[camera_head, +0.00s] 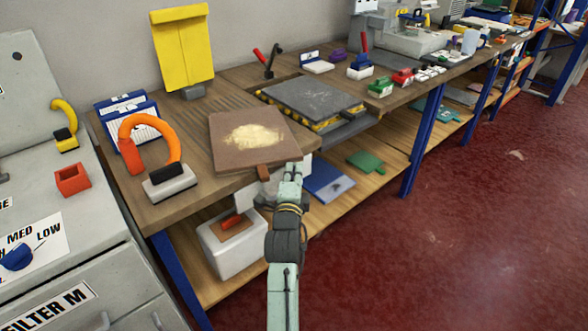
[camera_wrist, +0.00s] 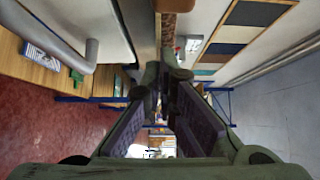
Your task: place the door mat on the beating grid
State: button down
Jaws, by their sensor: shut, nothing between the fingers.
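What I take for the door mat is a brown square mat (camera_head: 225,154) with a pale sandy patch, lying flat on the wooden table. A small brown tab (camera_head: 263,172) sticks out at its front edge. What I take for the beating grid is the dark grey slab (camera_head: 312,98) with yellow-and-black edging, behind and right of the mat. My gripper (camera_head: 291,170) is by the table's front edge, just right of the tab, apart from the slab. In the wrist view its fingers (camera_wrist: 153,76) are together with nothing held. The arm hides part of the front edge.
An orange hoop on a block (camera_head: 168,183) stands left of the mat. A yellow stand (camera_head: 183,50) is behind it. Small blocks and tools line the table to the right. A white bin (camera_head: 233,245) sits on the lower shelf. Red floor at the right is clear.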

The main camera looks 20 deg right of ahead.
jog(key=w, duration=0.1)
jog(key=w+a+b, duration=0.1)
jog(key=w, duration=0.1)
jog(key=shift+w+a, duration=0.15)
jog(key=shift+w, duration=0.05)
dwell(0.5)
